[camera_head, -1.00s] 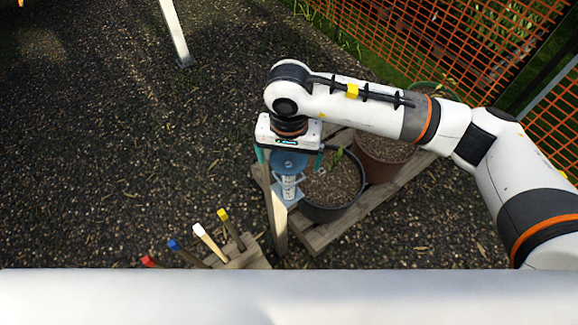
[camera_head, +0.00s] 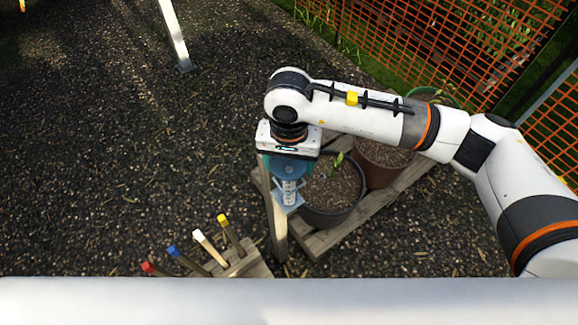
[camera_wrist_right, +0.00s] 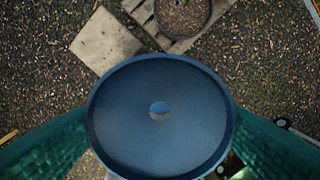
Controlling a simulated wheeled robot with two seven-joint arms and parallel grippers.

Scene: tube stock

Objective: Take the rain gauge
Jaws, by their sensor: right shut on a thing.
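The rain gauge (camera_head: 289,187) has a wide blue funnel on top and a pale tube with a printed scale. It stands upright at a bracket on the wooden post (camera_head: 277,226). My right gripper (camera_head: 288,169) comes down from above and is shut on the funnel. In the right wrist view, the funnel (camera_wrist_right: 160,85) fills the middle, with a teal finger pressed against it on each side. The lower tube is hidden there. My left gripper is not in view.
Potted soil tubs (camera_head: 334,190) stand on a wooden pallet (camera_head: 322,240) just right of the post. A wooden block with several colour-tipped stakes (camera_head: 210,247) is at front left. Orange mesh fencing (camera_head: 440,40) runs along the back right. Open gravel lies to the left.

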